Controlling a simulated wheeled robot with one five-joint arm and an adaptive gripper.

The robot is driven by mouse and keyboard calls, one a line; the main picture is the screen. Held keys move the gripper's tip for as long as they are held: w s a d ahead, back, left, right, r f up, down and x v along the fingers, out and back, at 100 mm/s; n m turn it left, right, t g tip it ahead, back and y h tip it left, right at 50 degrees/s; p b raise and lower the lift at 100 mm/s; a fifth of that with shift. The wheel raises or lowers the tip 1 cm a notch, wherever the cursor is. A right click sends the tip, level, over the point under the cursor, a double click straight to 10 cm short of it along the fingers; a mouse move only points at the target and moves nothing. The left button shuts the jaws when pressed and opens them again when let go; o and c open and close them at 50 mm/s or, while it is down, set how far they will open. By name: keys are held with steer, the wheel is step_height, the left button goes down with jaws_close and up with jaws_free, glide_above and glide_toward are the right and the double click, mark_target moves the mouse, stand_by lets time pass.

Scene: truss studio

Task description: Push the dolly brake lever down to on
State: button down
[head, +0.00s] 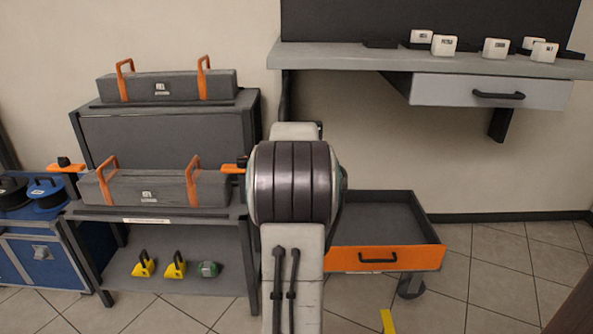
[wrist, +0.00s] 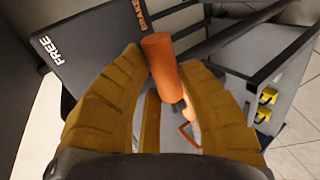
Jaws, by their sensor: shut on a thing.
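In the wrist view, an orange cylindrical lever grip (wrist: 163,62) stands between the two yellow-brown fingers of my gripper (wrist: 168,68), which is shut on it. The lever's thin dark stem shows below the grip. A dark panel (wrist: 85,45) with white "FREE" lettering lies to the left, and orange lettering that seems to read "BRAKE" (wrist: 143,14) is near its top right. The lever's lower end is hidden by my fingers. In the head view my arm hides my gripper and the lever. A low grey tray cart with an orange front (head: 350,259) and a caster shows behind my arm.
A grey shelf rack (head: 180,218) holding long grey cases (head: 165,88) with orange handles stands left. A blue cabinet (head: 45,255) is farther left. A wall shelf (head: 350,58) with a drawer hangs at upper right.

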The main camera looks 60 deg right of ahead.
steer(key=shift+w+b, duration=0.2)
steer(key=shift+b, duration=0.1)
stand_by(0.4)
steer(key=c, duration=0.8)
jaws_free()
steer(key=shift+f, duration=0.15)
steer(key=shift+s+a+r, duration=0.35)
steer(key=shift+a+r, duration=0.05)
steer(key=shift+a, duration=0.05)
steer(key=v, duration=1)
steer(key=shift+s+a, duration=0.15)
steer(key=shift+a, duration=0.2)
